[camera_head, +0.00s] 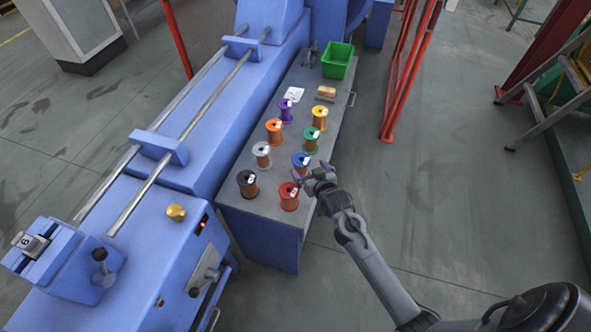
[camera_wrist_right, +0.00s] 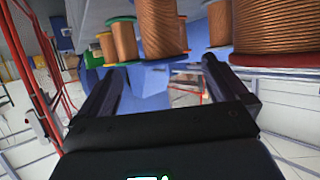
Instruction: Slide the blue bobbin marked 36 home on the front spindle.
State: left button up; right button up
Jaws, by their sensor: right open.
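The blue bobbin (camera_head: 301,160) stands upright on the bench among other bobbins, copper-wound; its number is too small to read. In the right wrist view the blue bobbin (camera_wrist_right: 162,32) is ahead of the fingers, its blue lower flange beyond the gap between them. My right gripper (camera_head: 306,178) is open and empty, just on the near side of the blue bobbin, close to the red bobbin (camera_head: 288,196). The open fingers also show in the right wrist view (camera_wrist_right: 163,82). I cannot tell which part is the front spindle. My left gripper is not in view.
The bench (camera_head: 255,210) also holds black, grey, orange, green, yellow and purple bobbins and a green bin (camera_head: 338,60) at its far end. The blue machine (camera_head: 185,140) with long steel rods stands left. Red posts (camera_head: 410,70) rise beyond the bench; open floor lies right.

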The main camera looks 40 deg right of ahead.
aim_at(306, 165)
jog(key=x, duration=0.3)
jog(key=shift+w+f+b, duration=0.1)
jog(key=shift+w+b, duration=0.1)
jog(key=shift+b, duration=0.2)
jog(key=b+x, duration=0.1)
jog(key=x, duration=0.3)
jog(key=shift+w+a+b, duration=0.15)
jog(key=shift+w+b, duration=0.15)
jog(key=shift+b, duration=0.05)
jog(key=shift+w+f, duration=0.15)
jog(key=shift+w, duration=0.2)
jog(key=shift+c, duration=0.5)
jog(key=c, duration=1.2)
jog(key=shift+c, duration=0.9)
jog(key=shift+r, duration=0.25)
